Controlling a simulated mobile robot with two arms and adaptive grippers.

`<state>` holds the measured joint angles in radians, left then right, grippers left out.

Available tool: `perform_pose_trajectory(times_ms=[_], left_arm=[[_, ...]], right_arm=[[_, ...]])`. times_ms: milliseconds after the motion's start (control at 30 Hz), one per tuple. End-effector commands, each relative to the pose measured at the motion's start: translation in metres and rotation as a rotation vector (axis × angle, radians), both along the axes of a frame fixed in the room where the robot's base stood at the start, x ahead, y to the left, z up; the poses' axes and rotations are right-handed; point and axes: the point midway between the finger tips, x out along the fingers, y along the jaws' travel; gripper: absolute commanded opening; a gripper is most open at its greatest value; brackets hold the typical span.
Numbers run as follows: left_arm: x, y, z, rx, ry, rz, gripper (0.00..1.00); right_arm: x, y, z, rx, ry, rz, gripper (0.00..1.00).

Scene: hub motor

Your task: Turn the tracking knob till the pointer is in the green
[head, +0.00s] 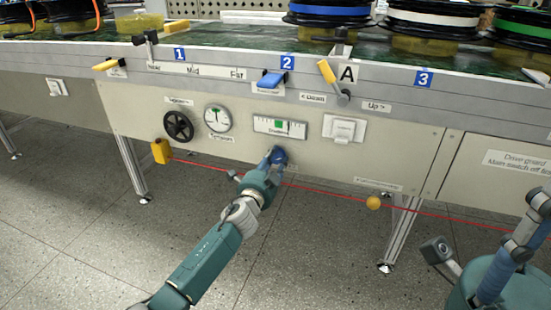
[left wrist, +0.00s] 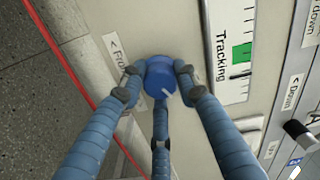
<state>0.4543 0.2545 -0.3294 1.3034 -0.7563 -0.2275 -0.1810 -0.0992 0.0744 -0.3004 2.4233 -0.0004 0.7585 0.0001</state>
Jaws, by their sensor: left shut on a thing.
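The blue tracking knob (head: 279,156) is on the front panel, below the tracking gauge (head: 263,125). My left gripper (head: 275,157) is shut on the knob. In the left wrist view its blue fingers surround the knob (left wrist: 159,74), which has a pale mark on its rim. In that view the gauge (left wrist: 229,20) has a green band (left wrist: 241,53). The dark pointer (left wrist: 240,75) appears just outside the green, on the side toward the bottom of the picture. My right gripper (head: 522,232) is partly in view at the right edge, away from the panel; its jaw opening is unclear.
A black handwheel (head: 178,126) and a round dial (head: 217,118) are left of the gauge. A white switch (head: 344,128) is on its right. A red cord (head: 325,191) runs below the panel, with a yellow ball (head: 373,202). Levers line the bench edge above.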

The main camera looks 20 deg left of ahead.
Motion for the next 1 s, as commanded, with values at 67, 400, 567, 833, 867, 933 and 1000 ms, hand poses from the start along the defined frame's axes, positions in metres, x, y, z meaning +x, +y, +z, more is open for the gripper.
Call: perform_pose_trajectory(times_ms=[67,400,567,833,867,933,1000], left_arm=[[-0.0004,0.0002,-0.0015,0.023,0.003,0.001,0.04],[-0.0004,0.0002,-0.0019,0.057,0.001,0.001,0.04],[-0.0004,0.0002,-0.0019,0.057,0.001,0.000,0.04],[-0.0003,0.0001,-0.0014,0.056,0.000,0.000,0.49],[-0.0003,0.0001,-0.0013,0.056,0.000,0.000,0.49],[-0.0002,0.0000,-0.0009,0.055,-0.001,0.001,0.49],[-0.0002,0.0000,-0.0006,0.055,-0.001,0.001,0.49]], right_arm=[[-0.0002,-0.0002,-0.0003,0.001,0.001,0.000,0.38],[0.0007,-0.0002,-0.0024,0.001,0.010,0.000,0.38],[0.0008,-0.0001,-0.0027,0.000,0.010,0.000,0.38],[0.0010,0.0001,-0.0027,-0.001,0.011,0.000,0.38],[0.0010,0.0001,-0.0026,-0.001,0.011,0.000,0.38],[0.0011,0.0001,-0.0026,-0.001,0.011,0.000,0.38],[0.0009,0.0003,-0.0022,-0.003,0.011,0.001,0.38]])
